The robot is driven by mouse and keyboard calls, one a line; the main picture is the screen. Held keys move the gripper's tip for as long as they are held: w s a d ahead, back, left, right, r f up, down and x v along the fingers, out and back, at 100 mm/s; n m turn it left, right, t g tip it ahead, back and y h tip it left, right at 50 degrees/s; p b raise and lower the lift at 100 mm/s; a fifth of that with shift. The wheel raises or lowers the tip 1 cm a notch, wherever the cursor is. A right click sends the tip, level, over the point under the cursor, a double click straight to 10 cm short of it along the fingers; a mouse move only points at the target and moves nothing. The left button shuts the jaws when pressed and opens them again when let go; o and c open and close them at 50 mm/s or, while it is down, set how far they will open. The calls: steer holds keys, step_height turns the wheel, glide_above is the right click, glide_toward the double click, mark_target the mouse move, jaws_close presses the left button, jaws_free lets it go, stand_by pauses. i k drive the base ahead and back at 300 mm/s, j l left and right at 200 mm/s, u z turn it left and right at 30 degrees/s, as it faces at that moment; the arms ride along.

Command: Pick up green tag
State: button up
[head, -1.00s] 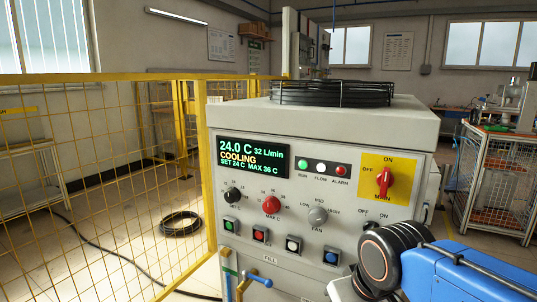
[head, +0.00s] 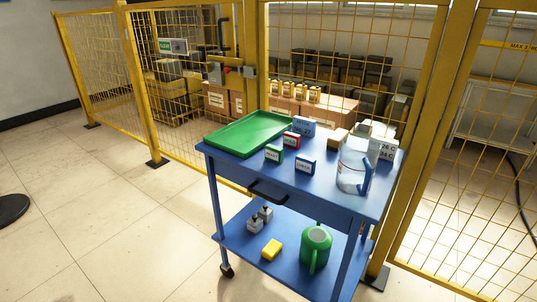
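A small green tag (head: 273,154) with a white label stands on the top of a blue cart (head: 330,192), in front of the green tray. A red tag (head: 291,139) is just behind it, and a blue tag (head: 305,164) is to its right. All three look upright and apart from one another. My gripper is not in view, and nothing covers the green tag.
A green tray (head: 245,133) lies at the cart's left; a clear jug (head: 352,173) with a blue handle is at its right. The lower shelf holds a green watering can (head: 316,246) and yellow sponge (head: 271,250).

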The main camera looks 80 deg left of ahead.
mark_target(273, 153)
steer(key=k+u, duration=0.15)
steer(key=u, duration=2.2)
